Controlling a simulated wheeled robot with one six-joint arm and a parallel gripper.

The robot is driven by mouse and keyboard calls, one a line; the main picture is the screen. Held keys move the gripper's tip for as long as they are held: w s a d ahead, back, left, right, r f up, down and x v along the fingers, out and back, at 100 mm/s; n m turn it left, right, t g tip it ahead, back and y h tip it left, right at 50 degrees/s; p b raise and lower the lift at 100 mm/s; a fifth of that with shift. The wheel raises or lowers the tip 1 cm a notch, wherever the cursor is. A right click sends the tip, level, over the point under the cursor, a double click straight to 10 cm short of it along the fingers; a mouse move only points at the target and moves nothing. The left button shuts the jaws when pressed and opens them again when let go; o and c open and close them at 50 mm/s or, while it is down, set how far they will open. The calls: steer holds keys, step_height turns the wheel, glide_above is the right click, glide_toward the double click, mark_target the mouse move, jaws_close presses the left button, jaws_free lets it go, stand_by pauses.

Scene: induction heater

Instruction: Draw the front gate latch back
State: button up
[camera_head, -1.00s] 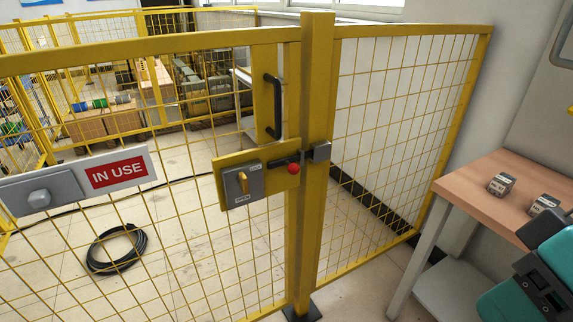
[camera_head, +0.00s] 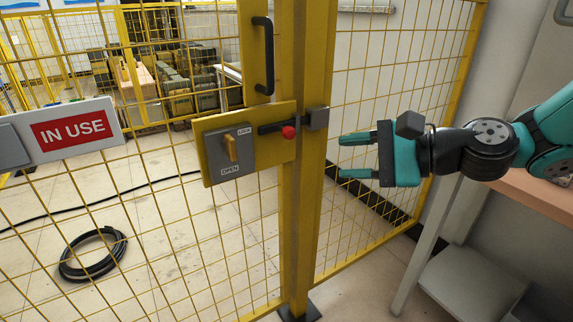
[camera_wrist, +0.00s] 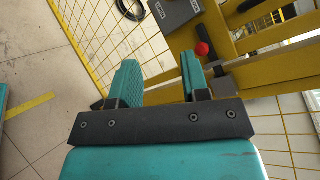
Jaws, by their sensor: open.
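The front gate latch is a dark sliding bolt with a red knob (camera_head: 288,132), on a yellow plate (camera_head: 207,169) on the mesh gate. The bolt reaches right into a grey keeper block (camera_head: 318,118) on the yellow post. A grey lock box with a yellow turn handle (camera_head: 232,148), marked LOCK and OPEN, sits left of the knob. My gripper (camera_head: 342,157) is open and empty, right of the post and apart from the knob, fingers pointing left. In the wrist view the red knob (camera_wrist: 202,48) shows beyond the teal fingertips (camera_wrist: 160,70).
A black pull handle (camera_head: 264,57) stands above the latch. An IN USE sign (camera_head: 72,131) hangs on the gate at left. The yellow post (camera_head: 301,220) stands between gate and fixed mesh panel. A wooden-topped bench (camera_head: 535,200) is at right, below my arm.

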steer(key=w+d+f+m+t+b, duration=0.2)
steer(key=w+d+f+m+t, duration=0.25)
steer(key=w+m, duration=0.3)
steer(key=m+y+p, duration=0.1)
steer(key=p, duration=1.1)
glide_toward(294, 134)
steer(key=a, duration=0.2)
steer(key=x, duration=0.3)
steer(key=p+x, duration=0.1)
steer(key=x, duration=0.2)
steer(key=w+x, duration=0.1)
steer(key=x, duration=0.2)
steer(key=shift+d, duration=0.1)
